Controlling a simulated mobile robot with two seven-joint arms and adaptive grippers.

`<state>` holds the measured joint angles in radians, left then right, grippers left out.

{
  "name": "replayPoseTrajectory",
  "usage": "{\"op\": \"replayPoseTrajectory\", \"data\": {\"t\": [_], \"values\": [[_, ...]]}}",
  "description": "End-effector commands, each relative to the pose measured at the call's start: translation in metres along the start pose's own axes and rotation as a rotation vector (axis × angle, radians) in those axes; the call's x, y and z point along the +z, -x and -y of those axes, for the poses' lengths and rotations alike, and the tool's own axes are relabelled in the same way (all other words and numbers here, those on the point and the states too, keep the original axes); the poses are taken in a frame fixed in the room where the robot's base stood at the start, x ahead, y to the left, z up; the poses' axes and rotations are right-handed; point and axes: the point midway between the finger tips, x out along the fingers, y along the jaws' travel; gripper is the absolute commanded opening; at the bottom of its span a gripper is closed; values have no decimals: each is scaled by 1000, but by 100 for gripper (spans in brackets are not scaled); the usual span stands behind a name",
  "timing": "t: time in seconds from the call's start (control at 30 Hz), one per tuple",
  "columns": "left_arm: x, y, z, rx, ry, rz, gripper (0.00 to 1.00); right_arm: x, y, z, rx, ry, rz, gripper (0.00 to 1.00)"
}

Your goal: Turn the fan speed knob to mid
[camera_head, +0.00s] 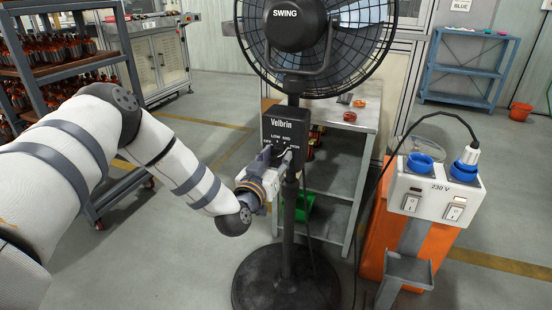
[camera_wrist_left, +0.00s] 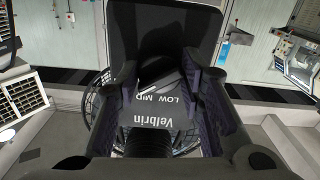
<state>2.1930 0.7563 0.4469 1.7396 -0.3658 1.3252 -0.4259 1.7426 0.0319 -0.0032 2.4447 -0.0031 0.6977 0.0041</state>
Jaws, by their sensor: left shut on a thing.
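The black pedestal fan (camera_head: 287,25) stands in front of me, with a dark control box (camera_head: 286,121) marked Velbrin on its post. The box carries the labels LOW and MID, with less clear ones at either side. My left gripper (camera_head: 281,155) reaches in from the left and is shut on the speed knob at the lower front of the box. In the left wrist view, the two fingers (camera_wrist_left: 160,82) stand on either side of the dark knob (camera_wrist_left: 158,70), close to the lettering. The fingers largely hide the knob in the head view, and its exact setting cannot be told. My right gripper is not in view.
A grey table (camera_head: 357,113) stands behind the fan. An orange stand with a 230 V socket box (camera_head: 434,192) and a plugged-in cable is to the right. A rack of wound parts (camera_head: 68,66) is at the left.

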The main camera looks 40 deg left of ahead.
Motion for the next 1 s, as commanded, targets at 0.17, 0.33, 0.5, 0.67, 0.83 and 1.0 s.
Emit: {"op": "replayPoseTrajectory", "data": {"t": [0.17, 0.33, 0.5, 0.67, 0.83, 1.0], "values": [[0, 0, 0, 0, 134, 1, 7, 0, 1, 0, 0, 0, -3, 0], [0, 0, -1, 1, 271, 2, 7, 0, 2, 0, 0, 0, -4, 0], [1, 0, -1, 1, 393, 3, 7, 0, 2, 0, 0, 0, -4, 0], [1, 0, -2, 1, 482, 4, 7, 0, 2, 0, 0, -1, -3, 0], [1, 1, -2, 1, 546, 4, 7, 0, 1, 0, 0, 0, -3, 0], [1, 1, -2, 1, 579, 5, 7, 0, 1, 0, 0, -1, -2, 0]]}}
